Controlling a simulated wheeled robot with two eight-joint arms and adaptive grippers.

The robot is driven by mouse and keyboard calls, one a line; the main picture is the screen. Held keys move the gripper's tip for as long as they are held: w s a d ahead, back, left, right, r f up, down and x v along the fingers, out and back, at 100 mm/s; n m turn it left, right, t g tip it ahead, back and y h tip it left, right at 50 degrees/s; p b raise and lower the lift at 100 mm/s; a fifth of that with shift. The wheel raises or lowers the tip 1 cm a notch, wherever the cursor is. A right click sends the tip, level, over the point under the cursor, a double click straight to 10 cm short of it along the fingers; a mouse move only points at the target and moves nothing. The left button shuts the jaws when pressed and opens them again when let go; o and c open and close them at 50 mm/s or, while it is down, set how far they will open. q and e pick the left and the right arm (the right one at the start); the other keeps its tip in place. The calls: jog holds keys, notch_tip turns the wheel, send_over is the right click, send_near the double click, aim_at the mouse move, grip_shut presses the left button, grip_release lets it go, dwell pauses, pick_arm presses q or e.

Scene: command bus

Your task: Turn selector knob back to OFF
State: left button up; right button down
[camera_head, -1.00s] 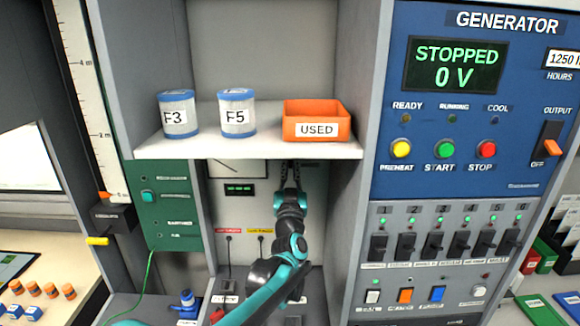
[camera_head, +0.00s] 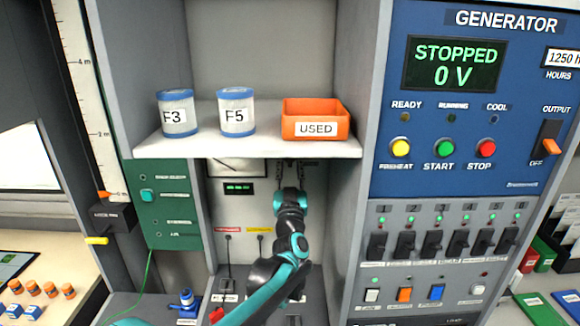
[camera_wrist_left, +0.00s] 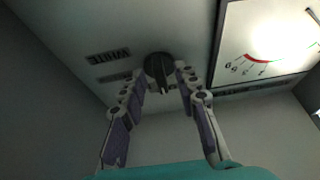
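The dark round selector knob (camera_wrist_left: 158,66) shows in the left wrist view, on a grey panel beside a lit gauge; its raised grip tilts down and slightly right. My left gripper (camera_wrist_left: 160,82) is open, with one finger on each side of the knob. I cannot tell whether the fingertips touch it. In the head view my left gripper (camera_head: 291,169) reaches up below the shelf, in front of the panel, and the knob is hidden there. My right gripper is not in view.
A shelf (camera_head: 250,148) with two canisters, F3 (camera_head: 177,115) and F5 (camera_head: 236,113), and an orange USED bin (camera_head: 316,108) hangs above my left gripper. The gauge (camera_wrist_left: 268,45) is right of the knob. The generator panel (camera_head: 385,170) stands at right.

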pick_arm(q)
jog(key=v, duration=1.2)
jog(key=s+a+f+g, duration=0.7)
jog(key=s+a+f, duration=0.2)
jog(key=s+f, duration=0.3)
jog(key=s+a+f+g+b, duration=0.1)
jog(key=s+a+f+g, duration=0.7)
jog(key=s+f, duration=0.4)
jog(key=s+a, duration=0.1)
jog(key=s, duration=0.3)
jog(key=shift+s, duration=0.35)
jog(key=shift+a, duration=0.1)
